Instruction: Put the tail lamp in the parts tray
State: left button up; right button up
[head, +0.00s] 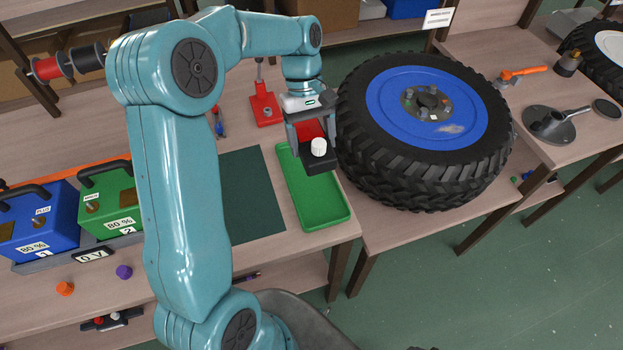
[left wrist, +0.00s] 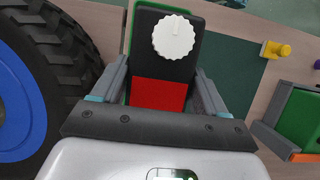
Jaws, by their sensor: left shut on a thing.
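The tail lamp (head: 322,163) is a black block with a red face and a white knob. My left gripper (head: 312,142) is shut on it, and the fingers grip its two sides. The green parts tray (head: 322,213) lies on the bench just under and around the lamp in the head view; the lamp and gripper hide its upper end. In the left wrist view the lamp (left wrist: 160,92) sits between the fingers, with the tray's green rim (left wrist: 133,20) behind it. The lamp appears to be above the tray; the exact gap cannot be told. My right gripper is not in view.
A red stand (head: 265,108) is behind. Blue (head: 38,222) and green (head: 107,200) battery boxes stand at the left.

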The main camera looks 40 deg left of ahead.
aim_at(305, 133)
pick_arm(q)
notch_tip(305, 133, down, 14)
jog(key=shift+f, duration=0.1)
dwell(0.4)
jog(key=o, duration=0.9)
jog(key=shift+f, duration=0.15)
jog(key=shift+o, duration=0.2)
jog(key=v, duration=1.2)
jog(key=shift+r, duration=0.2)
jog(key=shift+w, duration=0.1)
jog(key=shift+r, duration=0.1)
